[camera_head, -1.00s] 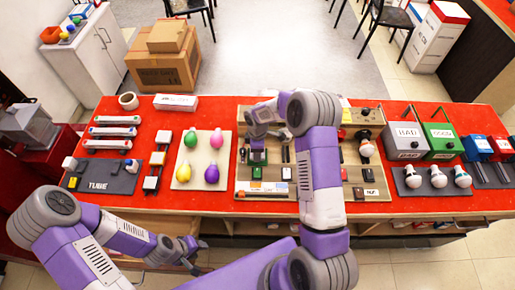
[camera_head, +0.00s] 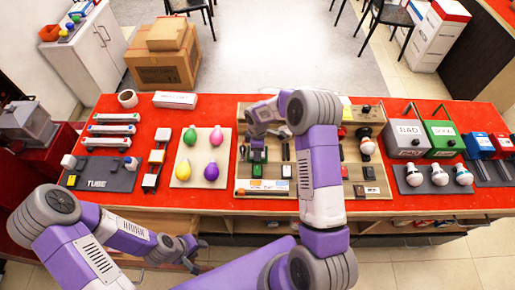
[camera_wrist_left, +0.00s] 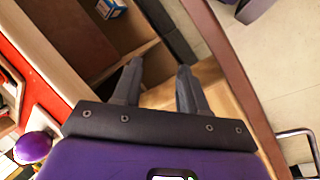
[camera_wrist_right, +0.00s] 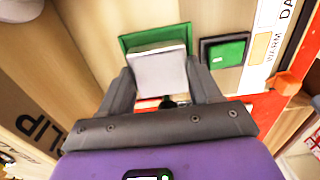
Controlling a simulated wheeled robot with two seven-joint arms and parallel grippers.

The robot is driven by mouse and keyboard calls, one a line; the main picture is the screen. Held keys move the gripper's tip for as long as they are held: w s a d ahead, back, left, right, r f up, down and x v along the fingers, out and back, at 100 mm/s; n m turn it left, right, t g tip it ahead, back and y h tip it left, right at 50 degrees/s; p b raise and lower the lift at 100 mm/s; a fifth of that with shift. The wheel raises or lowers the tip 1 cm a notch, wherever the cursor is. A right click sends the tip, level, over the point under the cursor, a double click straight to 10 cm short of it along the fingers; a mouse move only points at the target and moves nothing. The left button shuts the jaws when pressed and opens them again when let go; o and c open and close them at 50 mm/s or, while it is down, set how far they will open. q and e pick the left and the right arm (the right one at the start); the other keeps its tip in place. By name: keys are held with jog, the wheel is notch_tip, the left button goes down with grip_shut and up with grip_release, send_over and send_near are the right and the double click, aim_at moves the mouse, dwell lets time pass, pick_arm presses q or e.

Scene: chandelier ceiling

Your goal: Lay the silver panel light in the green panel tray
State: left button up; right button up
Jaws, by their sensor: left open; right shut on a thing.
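My right gripper (camera_wrist_right: 165,92) is shut on the silver panel light (camera_wrist_right: 158,70), a pale square plate between its fingertips in the right wrist view. A green tray (camera_wrist_right: 127,42) shows around the far side of the plate, on the wooden board. The plate overlaps the tray in this view; I cannot tell whether it touches it. In the head view the right gripper (camera_head: 258,146) is over the board's left part and largely hides the plate. My left gripper (camera_wrist_left: 155,85) is open and empty, by an open wooden drawer or shelf below the table's front edge.
A dark-framed green piece (camera_wrist_right: 223,50) lies beside the tray. A board with several coloured bulbs (camera_head: 200,177) is left of the wooden board (camera_head: 322,190). Grey and green boxes (camera_head: 406,138) stand to the right.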

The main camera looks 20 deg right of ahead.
jog(key=shift+f+b, duration=0.45)
dwell(0.3)
jog(key=o, duration=1.1)
jog(key=shift+o, duration=0.2)
jog(key=shift+r, duration=3.8)
jog(key=shift+r+p, duration=0.1)
jog(key=shift+p, duration=0.25)
